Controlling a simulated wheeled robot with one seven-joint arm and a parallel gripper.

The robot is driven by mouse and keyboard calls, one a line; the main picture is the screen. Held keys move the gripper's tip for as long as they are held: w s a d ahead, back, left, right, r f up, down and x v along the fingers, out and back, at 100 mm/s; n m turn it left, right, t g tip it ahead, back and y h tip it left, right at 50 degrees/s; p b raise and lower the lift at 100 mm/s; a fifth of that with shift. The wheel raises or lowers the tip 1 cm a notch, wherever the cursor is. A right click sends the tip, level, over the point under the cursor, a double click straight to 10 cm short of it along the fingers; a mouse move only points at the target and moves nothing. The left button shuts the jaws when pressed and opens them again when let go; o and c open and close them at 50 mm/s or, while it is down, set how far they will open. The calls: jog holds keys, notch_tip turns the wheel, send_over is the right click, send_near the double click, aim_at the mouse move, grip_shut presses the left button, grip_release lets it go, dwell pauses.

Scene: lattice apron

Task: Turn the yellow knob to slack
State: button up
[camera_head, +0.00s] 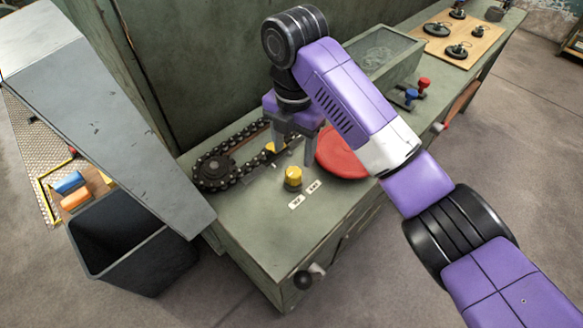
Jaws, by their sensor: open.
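The yellow knob (293,177) stands upright on the green bench top (240,217), near the front left end. Two small white labels lie in front of it, the left label (296,202) and the right label (314,187); their print is too small to read. My gripper (293,152) points down with its fingers apart, just behind and above the knob. I cannot tell its exact height over the bench. Another small yellow part (270,147) shows behind the left finger, partly hidden.
A black chain on sprockets (214,170) lies left of the knob. A red disc (340,155) lies right, partly under my arm. Blue (411,94) and red (424,83) knobs and a grey bin (393,52) stand farther right. A dark crate (128,240) stands left of the bench.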

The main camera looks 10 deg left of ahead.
aim_at(294, 172)
jog(key=shift+f, duration=3.55)
grip_shut()
